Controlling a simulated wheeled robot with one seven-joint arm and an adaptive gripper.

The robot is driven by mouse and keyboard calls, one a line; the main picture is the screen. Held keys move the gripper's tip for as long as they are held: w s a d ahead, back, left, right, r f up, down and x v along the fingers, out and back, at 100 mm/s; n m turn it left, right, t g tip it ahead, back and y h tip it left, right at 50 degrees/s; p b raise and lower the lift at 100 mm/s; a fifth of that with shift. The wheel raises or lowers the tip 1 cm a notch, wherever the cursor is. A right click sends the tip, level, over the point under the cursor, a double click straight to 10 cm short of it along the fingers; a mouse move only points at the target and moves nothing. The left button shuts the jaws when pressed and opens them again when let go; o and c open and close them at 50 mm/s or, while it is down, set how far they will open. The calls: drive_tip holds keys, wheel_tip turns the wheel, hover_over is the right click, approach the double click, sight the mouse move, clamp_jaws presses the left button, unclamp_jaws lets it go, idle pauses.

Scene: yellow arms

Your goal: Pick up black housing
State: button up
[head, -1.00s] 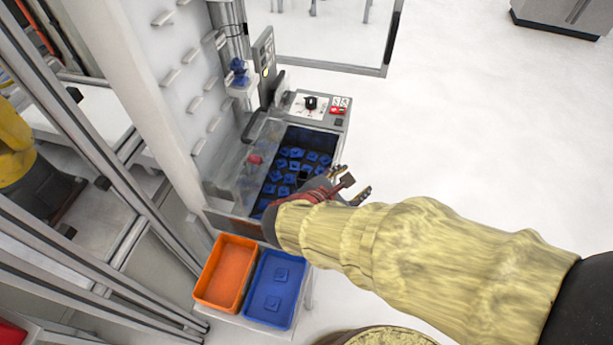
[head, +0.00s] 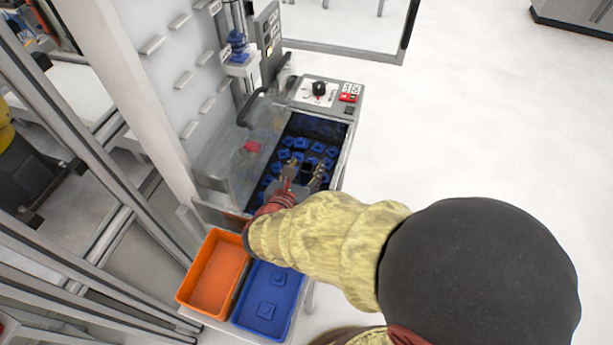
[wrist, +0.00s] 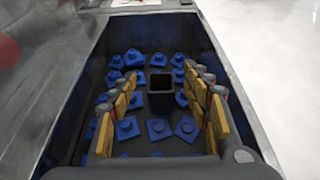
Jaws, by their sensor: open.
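The black housing (wrist: 161,93) is a small square open-topped box. In the wrist view it stands among blue parts in a dark bin, midway between my fingers and a little beyond them. My gripper (wrist: 161,110) is open, with a yellow-padded finger on each side and nothing held. In the head view my gripper (head: 303,178) is over the bin, and the housing (head: 307,168) shows only as a small dark shape between the fingers. How far the fingertips are above it I cannot tell.
Several blue parts (wrist: 158,129) lie around the housing inside the bin, whose walls (wrist: 225,75) stand close on both sides. An orange tray (head: 213,272) and a blue tray (head: 270,295) sit in front. A panel with a black knob (head: 319,88) is behind the bin.

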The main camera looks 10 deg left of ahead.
drive_tip(key=shift+x, duration=1.1)
drive_tip(key=c, duration=0.3)
drive_tip(key=c, duration=0.7)
drive_tip(key=shift+c, duration=0.4)
